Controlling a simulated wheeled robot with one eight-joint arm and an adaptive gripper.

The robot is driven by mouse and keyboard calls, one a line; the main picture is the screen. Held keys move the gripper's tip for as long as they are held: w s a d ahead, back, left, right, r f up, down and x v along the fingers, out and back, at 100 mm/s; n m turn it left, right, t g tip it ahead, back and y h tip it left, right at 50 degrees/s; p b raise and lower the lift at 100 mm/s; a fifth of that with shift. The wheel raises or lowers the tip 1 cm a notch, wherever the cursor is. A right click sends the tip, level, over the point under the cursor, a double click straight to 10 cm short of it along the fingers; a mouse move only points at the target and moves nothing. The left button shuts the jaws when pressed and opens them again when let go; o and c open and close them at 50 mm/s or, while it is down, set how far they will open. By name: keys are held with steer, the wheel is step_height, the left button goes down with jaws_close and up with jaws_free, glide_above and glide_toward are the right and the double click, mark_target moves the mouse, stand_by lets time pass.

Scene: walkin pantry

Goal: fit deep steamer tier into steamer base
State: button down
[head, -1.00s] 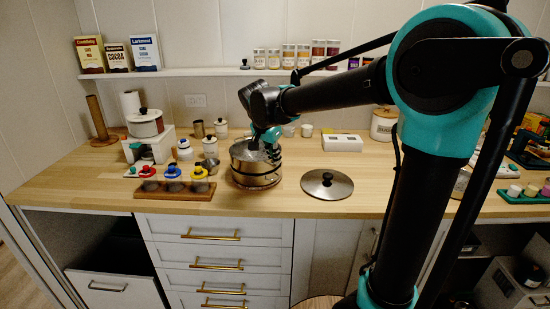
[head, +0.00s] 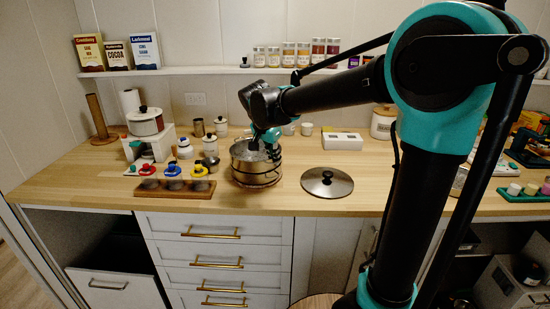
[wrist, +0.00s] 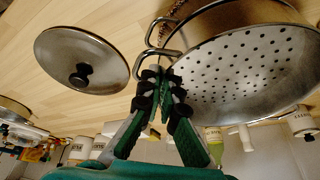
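The deep steamer tier (wrist: 245,70) is a steel pan with a perforated bottom and a loop handle. In the wrist view it fills the right side, and my gripper (wrist: 165,80) is closed at its loop handle (wrist: 158,57). The steamer base (wrist: 225,18) shows behind it as a brownish metal wall, with a second loop handle beside the first. In the head view my gripper (head: 268,137) is at the rim of the tier (head: 242,151), which is over the steamer base (head: 256,178) on the counter. Whether the tier is fully seated cannot be told.
A steel lid with a black knob (head: 327,182) lies right of the base. A wooden rack with several small jars (head: 174,190) stands left, with white canisters (head: 210,147) behind. A white box (head: 341,140) is at the back. Counter in front of the lid is clear.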

steer(key=shift+f, duration=0.25)
stand_by(0.4)
steer(key=c, duration=1.6)
jaws_free()
steer(key=shift+c, duration=0.2)
steer(key=v, duration=1.2)
steer(key=shift+s, duration=0.1)
steer(key=shift+f, duration=0.1)
